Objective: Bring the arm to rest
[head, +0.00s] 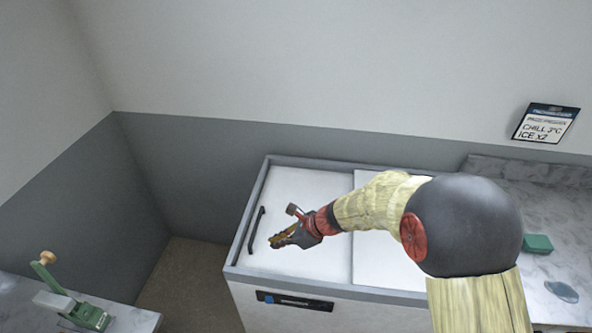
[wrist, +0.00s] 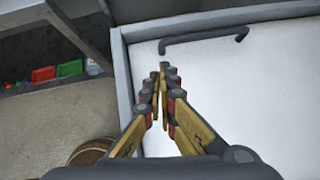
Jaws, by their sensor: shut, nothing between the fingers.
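My gripper (head: 278,241) is in the head view over the left white lid of a chest freezer, with its arm reaching in from the right. In the wrist view the two yellow-and-grey fingers of my gripper (wrist: 162,72) come together at the tips, shut and empty. The freezer lid (head: 318,187) lies flat and closed below the gripper. A black bar handle (head: 256,230) is on the lid's left side, apart from the fingers. The handle also shows beyond the fingertips in the wrist view (wrist: 205,38).
A marble counter with a green box (head: 537,243) and a clear dish (head: 562,291) is at the right. A green-and-wood device (head: 80,308) stands on a counter at lower left. A sign (head: 546,124) is on the wall. A wooden barrel (wrist: 92,152) stands on the floor.

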